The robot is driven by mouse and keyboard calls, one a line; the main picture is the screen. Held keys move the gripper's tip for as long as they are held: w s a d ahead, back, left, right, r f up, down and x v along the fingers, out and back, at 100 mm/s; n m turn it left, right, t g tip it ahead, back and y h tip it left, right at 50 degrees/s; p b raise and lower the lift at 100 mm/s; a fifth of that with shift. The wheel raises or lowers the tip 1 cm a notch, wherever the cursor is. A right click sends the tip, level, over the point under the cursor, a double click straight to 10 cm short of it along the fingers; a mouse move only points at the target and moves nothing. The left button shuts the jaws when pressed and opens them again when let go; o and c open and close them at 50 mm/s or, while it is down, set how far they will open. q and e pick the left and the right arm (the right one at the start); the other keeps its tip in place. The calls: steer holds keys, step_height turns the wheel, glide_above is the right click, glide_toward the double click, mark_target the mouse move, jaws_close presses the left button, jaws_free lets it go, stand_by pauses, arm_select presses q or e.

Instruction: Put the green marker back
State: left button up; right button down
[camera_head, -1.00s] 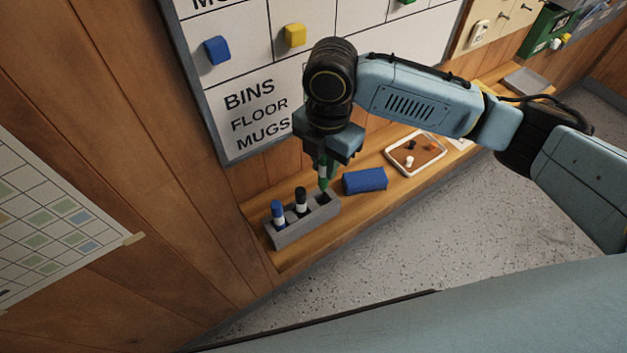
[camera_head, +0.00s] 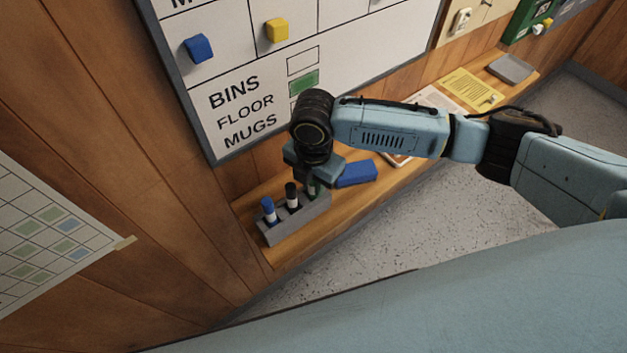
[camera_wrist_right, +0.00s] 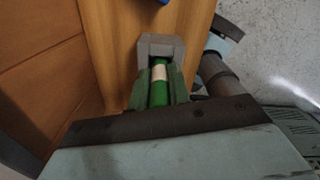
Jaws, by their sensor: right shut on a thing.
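The grey marker holder (camera_head: 297,225) stands on the wooden ledge, with a blue marker (camera_head: 269,211) and a black marker (camera_head: 292,197) upright in its left and middle slots. My right gripper (camera_head: 313,186) is over the right end of the holder, shut on the green marker (camera_head: 314,190). The green marker is about upright, and its lower end appears to be in the right slot; how deep is hidden. In the wrist view the green marker (camera_wrist_right: 159,90) with its pale band sits between the fingers, against the grey holder (camera_wrist_right: 160,42). My left gripper is not in view.
A blue block (camera_head: 356,173) lies on the ledge (camera_head: 262,196) close to the right of my gripper. A yellow sheet (camera_head: 471,89) and a grey tray (camera_head: 511,68) lie farther along. The whiteboard (camera_head: 240,75) hangs on the wall behind.

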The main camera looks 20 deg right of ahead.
steer(key=c, duration=1.7)
jaws_free()
steer(key=o, duration=0.4)
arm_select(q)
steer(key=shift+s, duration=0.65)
arm_select(e)
step_height(320, 180, up, 12)
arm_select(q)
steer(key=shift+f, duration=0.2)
